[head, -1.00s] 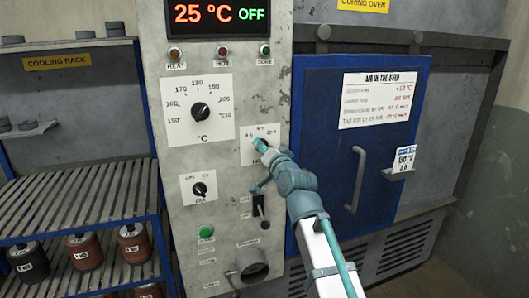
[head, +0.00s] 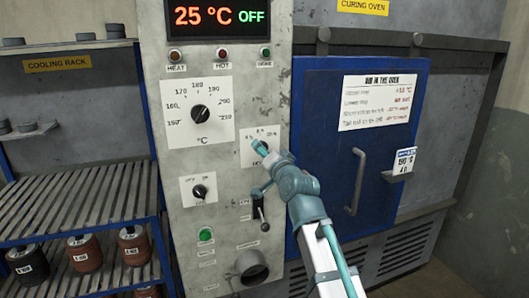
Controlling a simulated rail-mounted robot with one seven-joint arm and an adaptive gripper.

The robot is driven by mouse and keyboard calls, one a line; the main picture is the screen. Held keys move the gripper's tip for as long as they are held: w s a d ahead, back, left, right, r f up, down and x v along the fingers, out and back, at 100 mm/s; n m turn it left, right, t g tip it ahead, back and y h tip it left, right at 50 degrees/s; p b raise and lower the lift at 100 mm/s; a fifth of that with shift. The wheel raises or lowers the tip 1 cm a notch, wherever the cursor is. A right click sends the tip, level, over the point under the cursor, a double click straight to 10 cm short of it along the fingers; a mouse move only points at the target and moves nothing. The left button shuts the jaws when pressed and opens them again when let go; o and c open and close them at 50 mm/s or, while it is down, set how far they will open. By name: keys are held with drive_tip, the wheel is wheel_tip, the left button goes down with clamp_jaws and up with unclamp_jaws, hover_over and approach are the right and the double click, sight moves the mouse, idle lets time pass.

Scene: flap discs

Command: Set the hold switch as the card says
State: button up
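The hold switch is on a white dial plate (head: 247,151) on the grey control panel. Small hour marks run along the plate's top, too small to read surely. My gripper (head: 260,147) is at this plate and covers the knob, so the knob's pointing is hidden. I cannot tell whether the fingers are closed on it.
A larger temperature dial (head: 198,114) and a smaller dial (head: 199,191) are on the panel, left of my gripper. A lever (head: 262,213) is below it. The display (head: 218,16) reads 25 °C OFF. The oven door handle (head: 356,181) juts out at right. A cooling rack (head: 75,200) stands at left.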

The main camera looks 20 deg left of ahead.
drive_tip(key=v, duration=1.1)
